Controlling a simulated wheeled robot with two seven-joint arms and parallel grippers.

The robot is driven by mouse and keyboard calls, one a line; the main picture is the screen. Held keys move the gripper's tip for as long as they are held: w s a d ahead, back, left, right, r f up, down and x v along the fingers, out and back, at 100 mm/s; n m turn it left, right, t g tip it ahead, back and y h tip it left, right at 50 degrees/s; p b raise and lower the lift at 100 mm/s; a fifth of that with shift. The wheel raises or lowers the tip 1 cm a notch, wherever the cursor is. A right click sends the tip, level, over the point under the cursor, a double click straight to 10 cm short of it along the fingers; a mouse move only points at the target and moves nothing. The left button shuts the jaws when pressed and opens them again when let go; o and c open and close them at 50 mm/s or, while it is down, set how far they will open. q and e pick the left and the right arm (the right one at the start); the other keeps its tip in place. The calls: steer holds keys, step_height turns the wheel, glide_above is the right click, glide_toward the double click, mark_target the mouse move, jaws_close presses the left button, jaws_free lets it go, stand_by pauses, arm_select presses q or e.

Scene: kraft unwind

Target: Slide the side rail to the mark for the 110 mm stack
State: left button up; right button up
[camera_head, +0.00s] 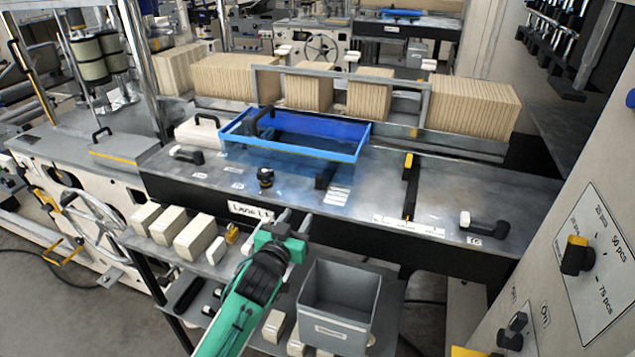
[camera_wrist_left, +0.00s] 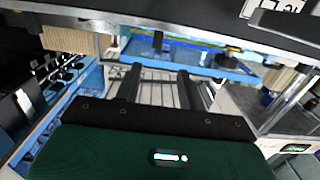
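The side rail (camera_head: 411,186) looks to be the dark narrow bar with a yellow-and-black end, lying front to back across the right part of the grey metal bench. A white scale strip (camera_head: 408,226) runs along the front edge at its near end; its marks are too small to read. My left gripper (camera_head: 295,220) is in front of the bench edge, left of the rail and apart from it. Its two fingers also show in the left wrist view (camera_wrist_left: 163,88), spread with nothing between them. My right gripper is not in view.
A blue-rimmed tray (camera_head: 297,148) sits on the bench, with stacked kraft sheets (camera_head: 369,93) behind. A black handle (camera_head: 485,226) lies at the right. A grey bin (camera_head: 340,300) and white blocks (camera_head: 195,236) are below the bench front. A dial panel (camera_head: 600,255) stands at far right.

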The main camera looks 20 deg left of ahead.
mark_target(318, 179)
arm_select(q)
steer(key=w+p, duration=0.1)
steer(key=w, duration=0.3)
steer(key=w+p, duration=0.1)
steer(key=w, duration=0.4)
steer(key=w+r+p, duration=0.1)
steer(key=w, duration=0.4)
steer(key=shift+w+d+p, duration=0.25)
steer(key=shift+d+p, duration=0.15)
jaws_close()
